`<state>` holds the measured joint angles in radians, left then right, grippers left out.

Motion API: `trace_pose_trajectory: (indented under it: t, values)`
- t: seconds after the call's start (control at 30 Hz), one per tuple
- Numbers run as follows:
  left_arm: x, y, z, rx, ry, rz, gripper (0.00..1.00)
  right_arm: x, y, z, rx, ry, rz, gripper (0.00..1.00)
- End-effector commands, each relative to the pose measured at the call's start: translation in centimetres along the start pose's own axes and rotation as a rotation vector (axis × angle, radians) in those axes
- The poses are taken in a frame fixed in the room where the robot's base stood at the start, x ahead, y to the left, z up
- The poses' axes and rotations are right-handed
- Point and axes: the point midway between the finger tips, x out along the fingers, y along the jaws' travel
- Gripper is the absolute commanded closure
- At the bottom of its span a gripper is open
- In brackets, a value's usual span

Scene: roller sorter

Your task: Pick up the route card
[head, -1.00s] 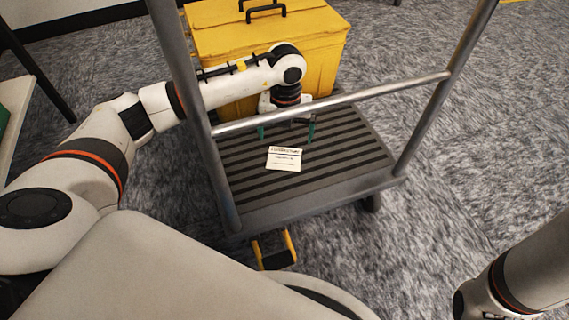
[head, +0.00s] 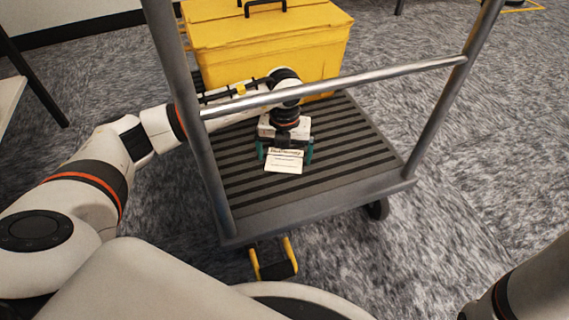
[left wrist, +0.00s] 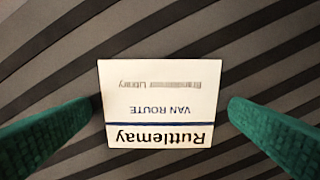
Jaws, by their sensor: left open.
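The route card (head: 284,164) is a small white card with dark print, lying on the ribbed deck of the cart. In the left wrist view the card (left wrist: 158,90) appears upside down, reading "Ruttlemay" and "VAN ROUTE". My left gripper (head: 285,155) is open over the card, its green fingers on either side of the card's far end. In the left wrist view the fingers of my left gripper (left wrist: 158,127) stand to the left and right of the card, with a gap on each side. The fingers of my right gripper are not visible.
The grey cart deck (head: 350,185) has a metal push frame (head: 340,82) whose crossbar passes in front of my left forearm. A yellow toolbox (head: 265,48) stands at the deck's far end. A yellow-and-black pedal (head: 273,266) sticks out at the cart's near edge. Carpet surrounds it.

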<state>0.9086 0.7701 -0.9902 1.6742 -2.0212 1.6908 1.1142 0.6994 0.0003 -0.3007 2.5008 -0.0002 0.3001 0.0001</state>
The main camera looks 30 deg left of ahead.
Motion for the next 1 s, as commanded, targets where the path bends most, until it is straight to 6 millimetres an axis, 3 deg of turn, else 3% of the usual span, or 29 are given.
trace_pose_trajectory:
  t: [0.4, 0.63, 0.7, 1.0]
  values:
    - [0.08, -0.01, 0.02, 0.0, -0.001, -0.001, 0.0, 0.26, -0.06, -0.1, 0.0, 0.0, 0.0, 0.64]
    - [0.11, -0.02, 0.01, 0.0, 0.0, -0.001, 0.38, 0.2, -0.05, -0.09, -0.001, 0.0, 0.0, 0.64]
    - [0.1, -0.02, 0.01, 0.0, 0.0, -0.001, 0.44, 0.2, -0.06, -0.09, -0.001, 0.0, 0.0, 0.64]
    - [-0.55, -0.01, -0.02, 0.0, 0.001, 0.0, 0.44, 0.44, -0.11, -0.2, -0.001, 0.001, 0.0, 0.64]
